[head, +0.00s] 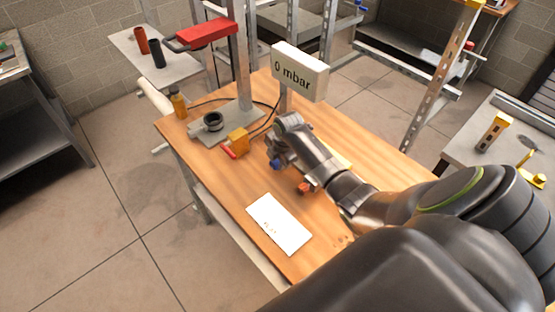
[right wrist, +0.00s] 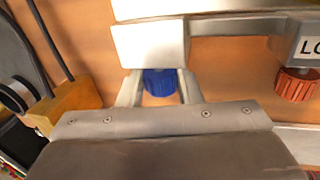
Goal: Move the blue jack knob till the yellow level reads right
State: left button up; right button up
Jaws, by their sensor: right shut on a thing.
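The blue jack knob (right wrist: 160,82) sits between the two fingers of my right gripper (right wrist: 158,88) in the right wrist view, below a pale metal block. The gripper is shut on it. In the head view the blue knob (head: 276,165) shows just under my right gripper (head: 277,154), over the wooden table. A pale yellow piece (head: 343,159) shows partly behind my right arm; I cannot tell if it is the level, and no bubble or reading can be made out. My left gripper is not in view.
A red-orange knob (right wrist: 297,85) is to the right, also in the head view (head: 304,188). A "0 mbar" display (head: 299,72) stands behind the gripper. A white card (head: 279,224) lies on the table (head: 235,204). A yellow block (head: 238,140) and a press with a red top (head: 207,34) stand left.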

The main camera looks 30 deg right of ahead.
jog(key=shift+s+t, duration=0.15)
jog(key=shift+t, duration=0.55)
jog(key=o, duration=1)
jog(key=shift+c, duration=0.2)
jog(key=shift+r, duration=0.1)
jog(key=b+v, duration=0.2)
jog(key=v, duration=1.5)
jog(key=shift+d, duration=0.2)
